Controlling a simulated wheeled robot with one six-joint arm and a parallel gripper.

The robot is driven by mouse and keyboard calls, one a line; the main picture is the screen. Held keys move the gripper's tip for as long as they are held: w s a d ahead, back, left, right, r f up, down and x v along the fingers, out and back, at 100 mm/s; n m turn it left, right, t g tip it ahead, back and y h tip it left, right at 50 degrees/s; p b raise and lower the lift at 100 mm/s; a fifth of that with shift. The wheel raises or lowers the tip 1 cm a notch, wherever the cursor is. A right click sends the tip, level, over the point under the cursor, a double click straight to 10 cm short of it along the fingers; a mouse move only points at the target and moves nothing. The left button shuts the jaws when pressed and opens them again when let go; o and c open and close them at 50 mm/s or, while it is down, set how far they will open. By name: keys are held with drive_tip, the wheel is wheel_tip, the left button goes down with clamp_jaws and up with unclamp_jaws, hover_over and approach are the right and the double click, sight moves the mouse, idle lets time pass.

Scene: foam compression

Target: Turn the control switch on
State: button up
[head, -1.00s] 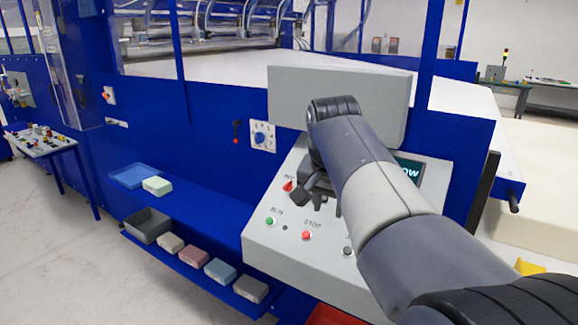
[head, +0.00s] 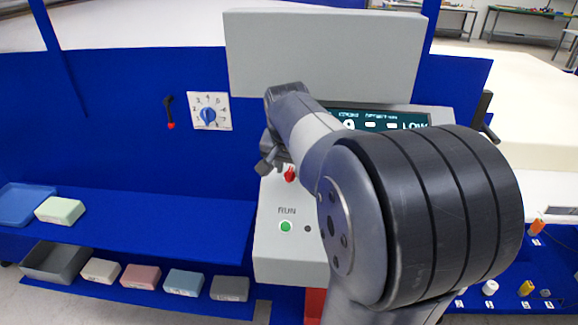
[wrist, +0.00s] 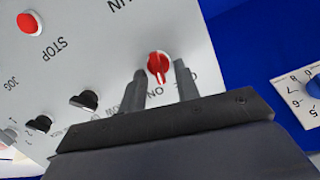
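The control switch is a red rotary knob (head: 290,174) on the sloping grey control panel (head: 268,246), beside my gripper in the head view. In the wrist view the red knob (wrist: 159,64) shows upside down, with ON and OFF lettering near it. My gripper (wrist: 162,72) is open, its two fingers apart, and the knob appears between and just beyond the fingertips. I cannot tell whether they touch it. In the head view my gripper (head: 268,160) is close to the knob, its fingers partly hidden by my arm. Which label the knob points to is unclear.
A green RUN button (head: 286,227) lies below the knob. A red STOP button (wrist: 28,22) and black knobs show in the wrist view. A numbered blue dial (head: 208,115) and a black lever (head: 169,110) are on the blue wall. Foam blocks (head: 142,277) lie on a shelf.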

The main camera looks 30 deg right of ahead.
drive_tip(key=shift+d+f, duration=0.15)
drive_tip(key=shift+f, duration=0.1)
drive_tip(key=shift+c, duration=0.5)
drive_tip(key=c, duration=0.6)
drive_tip(key=shift+o, duration=0.2)
drive_tip(key=m+b, duration=0.1)
drive_tip(key=m, duration=0.1)
drive_tip(key=shift+f+m, duration=0.1)
drive_tip(key=shift+m, duration=0.2)
drive_tip(key=shift+s+m+t+b, duration=0.1)
drive_tip(key=shift+m+t+b, duration=0.35)
drive_tip(key=shift+m, duration=1.15)
